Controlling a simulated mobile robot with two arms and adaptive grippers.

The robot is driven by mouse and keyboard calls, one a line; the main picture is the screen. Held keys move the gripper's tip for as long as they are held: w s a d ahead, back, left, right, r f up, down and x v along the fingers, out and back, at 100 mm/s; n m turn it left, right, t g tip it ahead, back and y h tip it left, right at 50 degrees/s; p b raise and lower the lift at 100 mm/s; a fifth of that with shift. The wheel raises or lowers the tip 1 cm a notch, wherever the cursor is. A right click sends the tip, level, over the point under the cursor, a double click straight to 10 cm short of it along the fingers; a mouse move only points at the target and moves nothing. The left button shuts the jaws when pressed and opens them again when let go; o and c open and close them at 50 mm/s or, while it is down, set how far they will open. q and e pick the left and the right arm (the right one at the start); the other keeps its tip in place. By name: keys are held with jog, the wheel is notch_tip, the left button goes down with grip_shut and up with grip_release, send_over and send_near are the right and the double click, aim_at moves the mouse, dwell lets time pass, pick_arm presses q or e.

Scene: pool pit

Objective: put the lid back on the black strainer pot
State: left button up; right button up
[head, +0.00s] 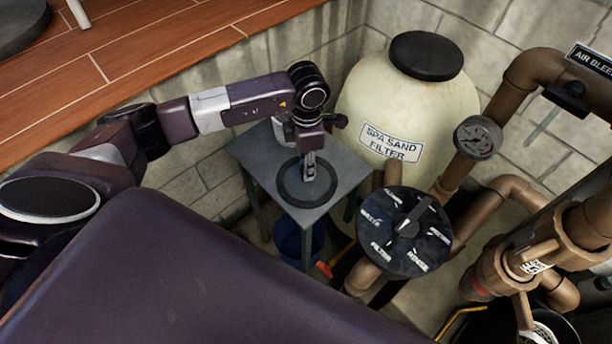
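A dark round lid (304,196) lies flat on a small grey table (257,158) in front of the cream tank. My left gripper (310,172) points down over the middle of the lid, its fingers close together at the lid's centre. I cannot tell whether they grip anything there. The black strainer pot (564,326) is at the bottom right edge, partly cut off by the frame. Its top looks open, with a pale basket (541,334) inside. My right gripper is out of view.
The cream sand filter tank (368,94) stands behind the table. A black valve dial (404,254), a gauge (478,138) and brown pipes (541,261) lie between the table and the pot. A blue bucket (291,240) sits under the table. A wooden deck (150,48) is upper left.

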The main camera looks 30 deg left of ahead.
pick_arm(q)
jog(key=c, duration=0.4)
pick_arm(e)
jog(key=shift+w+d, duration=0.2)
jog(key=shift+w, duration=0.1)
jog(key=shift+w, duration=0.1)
pick_arm(q)
jog(key=shift+r, duration=0.1)
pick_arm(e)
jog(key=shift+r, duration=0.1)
pick_arm(q)
jog(key=shift+r+p, duration=1.45)
jog(key=shift+r, duration=1)
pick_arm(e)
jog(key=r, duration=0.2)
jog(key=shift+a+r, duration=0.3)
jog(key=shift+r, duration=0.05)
pick_arm(q)
jog(key=shift+f, duration=0.1)
